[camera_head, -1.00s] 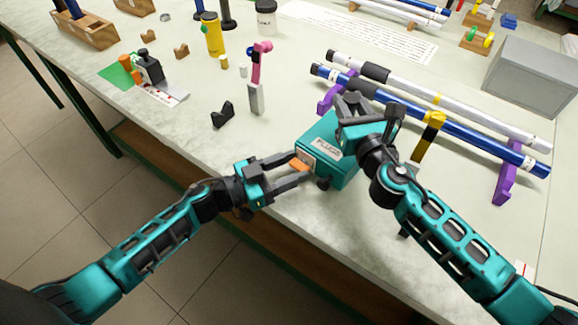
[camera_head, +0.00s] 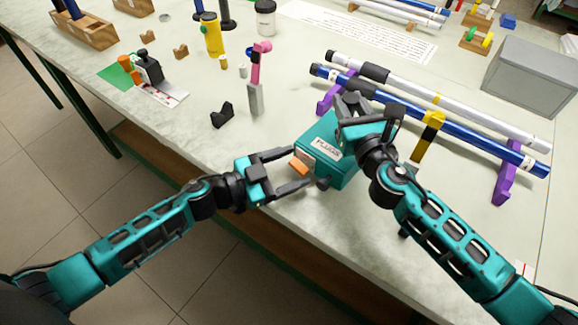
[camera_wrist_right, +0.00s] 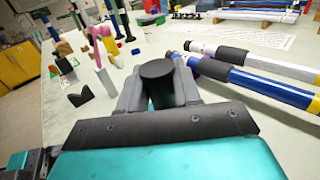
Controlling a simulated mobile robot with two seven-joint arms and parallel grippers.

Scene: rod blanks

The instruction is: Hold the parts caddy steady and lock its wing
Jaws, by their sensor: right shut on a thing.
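The parts caddy is a teal box (camera_head: 341,173) with a white "PLUGS" label, standing near the table's front edge. The orange wing (camera_head: 298,168) sticks out from its left face. My left gripper (camera_head: 297,166) is open, its fingers spread on either side of the wing; whether they touch it I cannot tell. My right gripper (camera_head: 350,104) is over the caddy's top and shut on its dark handle. In the right wrist view the handle's round black end (camera_wrist_right: 156,69) shows between the fingers. The caddy's right side is hidden by my right arm.
Blue (camera_head: 450,133) and white (camera_head: 465,107) rods lie on purple supports (camera_head: 507,180) behind and right of the caddy. A black V-block (camera_head: 222,115) and a pink-and-grey upright tool (camera_head: 256,97) stand to the left. A grey box (camera_head: 533,76) is at the back right.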

